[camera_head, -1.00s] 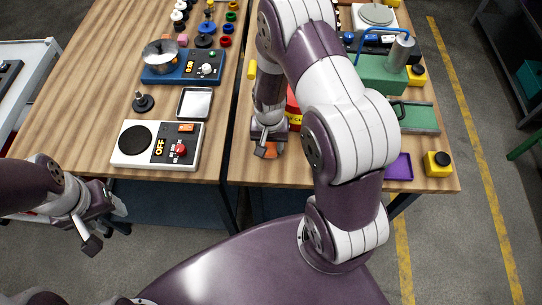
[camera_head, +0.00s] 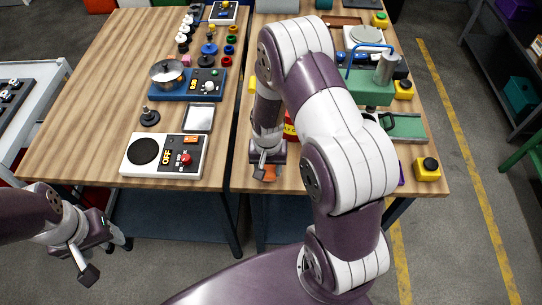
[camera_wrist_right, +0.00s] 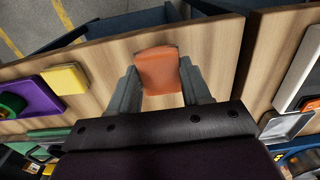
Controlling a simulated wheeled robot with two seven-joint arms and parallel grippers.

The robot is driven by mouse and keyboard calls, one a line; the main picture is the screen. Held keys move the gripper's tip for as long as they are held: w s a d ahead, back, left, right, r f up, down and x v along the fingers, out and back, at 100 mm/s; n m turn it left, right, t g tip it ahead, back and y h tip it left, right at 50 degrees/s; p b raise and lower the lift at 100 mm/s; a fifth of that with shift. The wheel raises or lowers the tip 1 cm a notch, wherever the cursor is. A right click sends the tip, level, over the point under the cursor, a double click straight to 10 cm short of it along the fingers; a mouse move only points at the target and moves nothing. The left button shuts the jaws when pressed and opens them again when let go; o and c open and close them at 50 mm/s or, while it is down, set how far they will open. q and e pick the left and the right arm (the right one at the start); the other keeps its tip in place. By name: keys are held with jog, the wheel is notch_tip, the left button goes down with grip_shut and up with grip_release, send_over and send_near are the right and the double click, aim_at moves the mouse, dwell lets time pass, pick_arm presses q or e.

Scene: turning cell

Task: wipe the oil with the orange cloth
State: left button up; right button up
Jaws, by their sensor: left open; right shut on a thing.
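The orange cloth (camera_wrist_right: 160,72) is between the fingers of my right gripper (camera_wrist_right: 158,88) in the right wrist view, close over the wooden tabletop near its front edge. In the head view my right gripper (camera_head: 265,172) points down at the front left of the right table, with a bit of orange at its tip. My left gripper (camera_head: 103,258) is open and empty, off the tables in front of the left one. I cannot make out the oil; my right arm hides part of the right table.
On the left table stand a white hot plate (camera_head: 164,156), a metal tray (camera_head: 198,119) and a blue device with a pan (camera_head: 188,84). On the right table are a yellow block (camera_head: 426,169) and a green machine (camera_head: 371,88). A gap separates the tables.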

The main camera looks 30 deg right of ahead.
jog(key=shift+w+d+r+p, duration=0.1)
jog(key=shift+r+p, duration=0.2)
jog(key=shift+r, duration=0.15)
jog(key=shift+w+d+r+p, duration=0.1)
jog(key=shift+r+p, duration=0.2)
jog(key=shift+r, duration=0.15)
notch_tip(320, 180, up, 4)
jog(key=p, duration=0.3)
jog(key=shift+s+a+f, duration=0.1)
jog(key=shift+a+f, duration=0.05)
jog(key=shift+f, duration=0.1)
jog(key=shift+f, duration=0.1)
